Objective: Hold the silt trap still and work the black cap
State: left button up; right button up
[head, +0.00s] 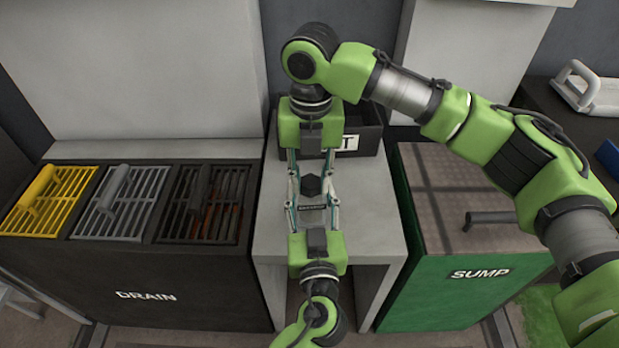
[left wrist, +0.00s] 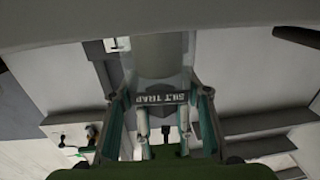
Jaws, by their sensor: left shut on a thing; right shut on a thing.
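The silt trap (head: 312,207) stands on the grey bench, its dark lettered band facing me. In the left wrist view its pale body (left wrist: 162,58) and the band reading SILT TRAP sit between my left fingers. The black cap (head: 311,185), six-sided, is on top of the trap. My left gripper (head: 313,208) comes from the near side and is shut on the trap's body. My right gripper (head: 311,182) reaches over from the far side and is shut on the black cap. The fingers hide parts of the trap's sides.
A black tray (head: 371,142), its label mostly hidden, stands behind on the bench (head: 370,215). Left is the black DRAIN box (head: 90,290) with yellow, grey and black grates. Right is the green SUMP box (head: 440,235) with a handled lid. My right arm crosses above it.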

jog(key=shift+n, duration=0.4)
jog(key=o, duration=1.2)
jog(key=shift+o, duration=0.5)
jog(key=shift+r, duration=2)
